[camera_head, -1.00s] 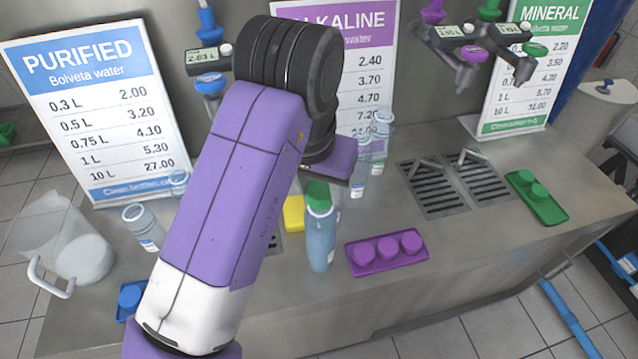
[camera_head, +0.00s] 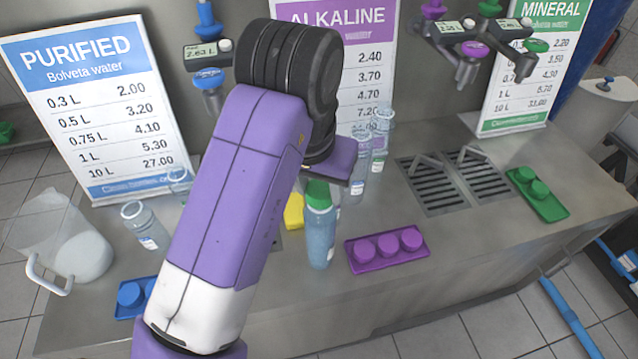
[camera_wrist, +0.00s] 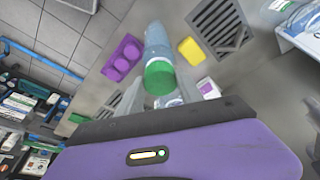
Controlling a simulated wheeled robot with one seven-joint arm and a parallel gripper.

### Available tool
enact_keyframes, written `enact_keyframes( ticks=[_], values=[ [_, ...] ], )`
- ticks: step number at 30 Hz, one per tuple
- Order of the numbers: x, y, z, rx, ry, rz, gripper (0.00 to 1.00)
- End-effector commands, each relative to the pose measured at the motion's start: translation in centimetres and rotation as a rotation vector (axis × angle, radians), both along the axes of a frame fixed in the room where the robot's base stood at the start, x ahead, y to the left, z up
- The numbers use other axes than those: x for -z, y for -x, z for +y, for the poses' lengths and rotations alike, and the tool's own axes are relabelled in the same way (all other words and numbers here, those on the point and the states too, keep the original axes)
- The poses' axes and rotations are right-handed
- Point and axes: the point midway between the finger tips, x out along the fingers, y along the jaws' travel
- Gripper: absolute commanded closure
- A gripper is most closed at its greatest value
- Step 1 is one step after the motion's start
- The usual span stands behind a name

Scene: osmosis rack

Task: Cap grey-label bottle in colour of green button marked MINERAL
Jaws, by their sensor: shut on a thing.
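A green cap (camera_head: 317,194) sits at the mouth of a translucent blue bottle (camera_head: 320,238), which stands upright on the counter. My gripper (camera_wrist: 157,94) is shut on the green cap (camera_wrist: 159,78). The wrist view shows the bottle (camera_wrist: 157,42) directly beyond the cap, in line with it. I cannot tell whether the cap is fully seated. The bottle's label colour is not readable from here. The MINERAL sign (camera_head: 540,25) is at the upper right, with a green button (camera_head: 536,46) near it. My arm hides the fingertips in the head view.
A purple tray (camera_head: 388,262) with purple caps is right of the bottle. A green tray (camera_head: 553,208) with green caps is farther right. A yellow object (camera_head: 294,211) lies behind the bottle. Other bottles (camera_head: 360,165) stand behind; another bottle (camera_head: 146,227) and a jug (camera_head: 75,250) are left.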

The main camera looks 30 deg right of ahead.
Motion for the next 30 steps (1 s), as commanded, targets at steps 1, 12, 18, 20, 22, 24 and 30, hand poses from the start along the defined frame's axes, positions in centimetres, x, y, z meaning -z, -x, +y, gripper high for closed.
enact_keyframes(
  ticks=[1,12,18,20,22,24,30],
  values=[
    [0.0,0.0,0.0,0.0,0.0,0.0,0.96],
    [0.07,0.0,0.0,0.0,0.0,0.0,0.96],
    [0.33,-0.01,0.01,0.0,0.0,0.0,0.96],
    [0.41,-0.01,0.0,0.0,0.0,0.0,0.96],
    [0.52,0.0,0.01,0.0,0.0,0.0,0.96],
    [0.61,-0.01,0.01,0.0,0.0,0.0,0.96],
    [0.9,0.0,0.01,-0.001,0.0,0.0,0.96]
  ],
)
